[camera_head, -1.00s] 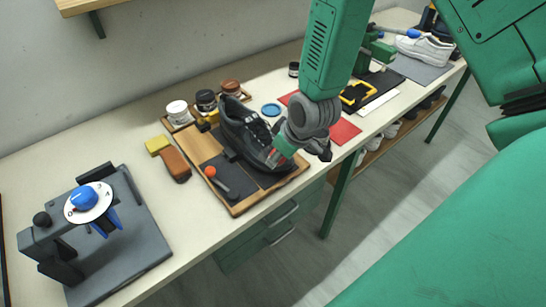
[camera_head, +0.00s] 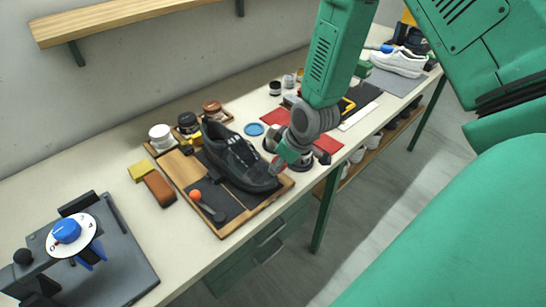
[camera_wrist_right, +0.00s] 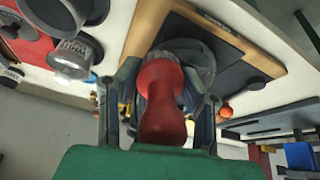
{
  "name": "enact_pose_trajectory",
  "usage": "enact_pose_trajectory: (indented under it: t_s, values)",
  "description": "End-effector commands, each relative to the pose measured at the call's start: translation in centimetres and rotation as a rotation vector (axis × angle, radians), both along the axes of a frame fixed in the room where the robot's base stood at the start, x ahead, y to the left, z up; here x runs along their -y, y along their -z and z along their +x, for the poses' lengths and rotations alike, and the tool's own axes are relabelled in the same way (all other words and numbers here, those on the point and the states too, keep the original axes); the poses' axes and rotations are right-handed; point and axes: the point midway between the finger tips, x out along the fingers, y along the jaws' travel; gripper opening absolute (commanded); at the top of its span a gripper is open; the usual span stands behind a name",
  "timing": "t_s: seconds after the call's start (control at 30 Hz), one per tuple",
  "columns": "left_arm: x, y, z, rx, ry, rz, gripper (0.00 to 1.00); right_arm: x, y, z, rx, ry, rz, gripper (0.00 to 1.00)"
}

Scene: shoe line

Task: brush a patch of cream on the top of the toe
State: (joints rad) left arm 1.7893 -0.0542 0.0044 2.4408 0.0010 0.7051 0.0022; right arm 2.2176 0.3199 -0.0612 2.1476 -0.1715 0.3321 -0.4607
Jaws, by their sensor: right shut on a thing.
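The black shoe (camera_head: 232,152) rests on the wooden board, its toe toward the lower right. My right gripper (camera_head: 283,160) is beside the toe, shut on a brush with a red handle (camera_head: 277,166). In the right wrist view the red handle (camera_wrist_right: 161,100) stands between the fingers of the right gripper (camera_wrist_right: 160,112). No cream patch can be made out on the toe. My left gripper is not in view.
The wooden board (camera_head: 222,232) also carries an orange-tipped tool (camera_head: 197,196). A grey fixture with a blue knob (camera_head: 67,230) stands front left. A red mat (camera_head: 327,142) lies right.

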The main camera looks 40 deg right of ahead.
Motion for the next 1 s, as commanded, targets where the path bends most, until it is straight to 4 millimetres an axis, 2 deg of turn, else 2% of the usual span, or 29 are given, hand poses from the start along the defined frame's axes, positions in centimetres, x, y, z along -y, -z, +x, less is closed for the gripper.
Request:
enact_pose_trajectory:
  t_s: [0.27,0.53,0.77,1.0]
  values:
    - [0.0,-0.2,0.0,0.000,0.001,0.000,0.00,-0.3,0.1,0.1,-0.001,-0.003,-0.001,0.00]
    - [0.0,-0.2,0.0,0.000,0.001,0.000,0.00,-2.8,0.1,-0.2,-0.001,-0.005,-0.005,0.00]
    - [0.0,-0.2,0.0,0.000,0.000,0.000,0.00,-3.3,0.2,-0.3,-0.001,-0.003,-0.001,0.00]
    - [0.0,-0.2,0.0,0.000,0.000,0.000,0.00,-5.1,0.4,-0.5,-0.001,-0.004,0.000,0.00]
